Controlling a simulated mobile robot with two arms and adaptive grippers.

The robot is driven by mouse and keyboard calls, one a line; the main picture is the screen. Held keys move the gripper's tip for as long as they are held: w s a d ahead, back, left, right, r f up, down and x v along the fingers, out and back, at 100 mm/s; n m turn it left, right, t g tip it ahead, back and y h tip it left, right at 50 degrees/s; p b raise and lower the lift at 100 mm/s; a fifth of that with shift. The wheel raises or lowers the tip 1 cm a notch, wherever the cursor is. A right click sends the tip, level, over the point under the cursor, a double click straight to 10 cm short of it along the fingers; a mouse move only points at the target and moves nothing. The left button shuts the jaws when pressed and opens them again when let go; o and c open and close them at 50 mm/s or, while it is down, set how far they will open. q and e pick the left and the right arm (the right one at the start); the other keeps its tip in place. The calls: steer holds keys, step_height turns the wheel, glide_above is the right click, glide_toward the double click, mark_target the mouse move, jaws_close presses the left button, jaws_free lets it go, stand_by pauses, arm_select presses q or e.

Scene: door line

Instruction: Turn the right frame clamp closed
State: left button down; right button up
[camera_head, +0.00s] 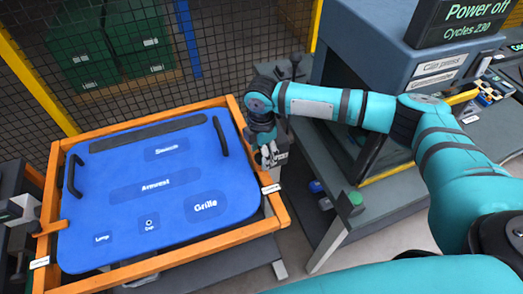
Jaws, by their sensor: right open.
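A blue door panel (165,215) with two dark handles lies in an orange frame (205,245). A white label (270,188) sits on the frame's right side. My right gripper (268,158) is open, fingers pointing down, just above that label and over the frame's right rail. The right frame clamp is mostly hidden by the gripper, so its angle is not clear. I cannot tell whether the fingers touch it. My left gripper is not in view.
A grey machine with a "Can press" label (435,67) and a "Power off" display (475,12) stands at the right. A dark bench with a green button (355,198) is right of the frame. A mesh fence (230,50) and green bins (110,45) are behind.

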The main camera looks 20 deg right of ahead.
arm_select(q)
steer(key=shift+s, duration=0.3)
arm_select(e)
steer(key=shift+c, duration=0.4)
jaws_close()
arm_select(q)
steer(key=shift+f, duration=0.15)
arm_select(e)
steer(key=shift+w+f, duration=0.1)
steer(key=shift+w, duration=0.05)
